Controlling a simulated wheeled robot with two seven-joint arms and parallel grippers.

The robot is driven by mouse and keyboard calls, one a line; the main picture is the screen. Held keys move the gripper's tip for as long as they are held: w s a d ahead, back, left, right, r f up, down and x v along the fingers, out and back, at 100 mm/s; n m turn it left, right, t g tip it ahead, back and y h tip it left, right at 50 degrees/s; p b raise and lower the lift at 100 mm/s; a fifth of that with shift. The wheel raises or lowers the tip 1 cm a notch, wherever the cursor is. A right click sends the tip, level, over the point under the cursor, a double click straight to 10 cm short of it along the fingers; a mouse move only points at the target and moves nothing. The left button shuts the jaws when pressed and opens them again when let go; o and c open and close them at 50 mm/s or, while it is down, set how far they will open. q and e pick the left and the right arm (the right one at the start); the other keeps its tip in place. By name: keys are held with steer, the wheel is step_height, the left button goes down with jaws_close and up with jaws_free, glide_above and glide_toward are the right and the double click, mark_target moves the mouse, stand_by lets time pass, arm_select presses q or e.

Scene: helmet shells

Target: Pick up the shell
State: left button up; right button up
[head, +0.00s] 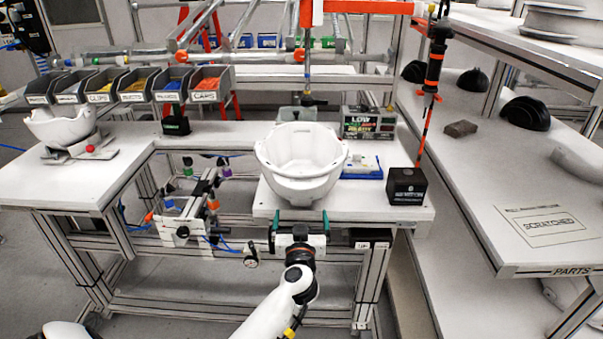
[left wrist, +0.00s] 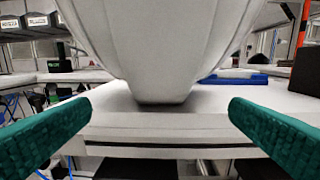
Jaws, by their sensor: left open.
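A white helmet shell (head: 300,178) sits open side up on the right end of the white workbench (head: 400,212). In the left wrist view the shell (left wrist: 160,50) fills the upper middle, its narrow bottom close to the bench top. My left gripper (head: 300,220) is in front of the shell at the bench's front edge. Its two green fingers are spread wide with nothing between them. In the left wrist view the fingers show to either side, below the shell and apart from it. My right gripper is not in view.
A blue tray (head: 362,167) and a black box (head: 407,186) stand right of the shell. Another white shell (head: 60,127) rests at the left bench end. Parts bins (head: 130,84) line the back. A right shelf holds black shells (head: 527,113).

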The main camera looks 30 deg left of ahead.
arm_select(q)
steer(key=shift+b+x, duration=0.3)
steer(key=shift+x, duration=2.85)
steer(key=shift+s+r, duration=0.1)
steer(key=shift+r, duration=0.1)
steer(key=shift+c, duration=0.6)
steer(key=shift+r, duration=0.1)
steer(key=c, duration=1.8)
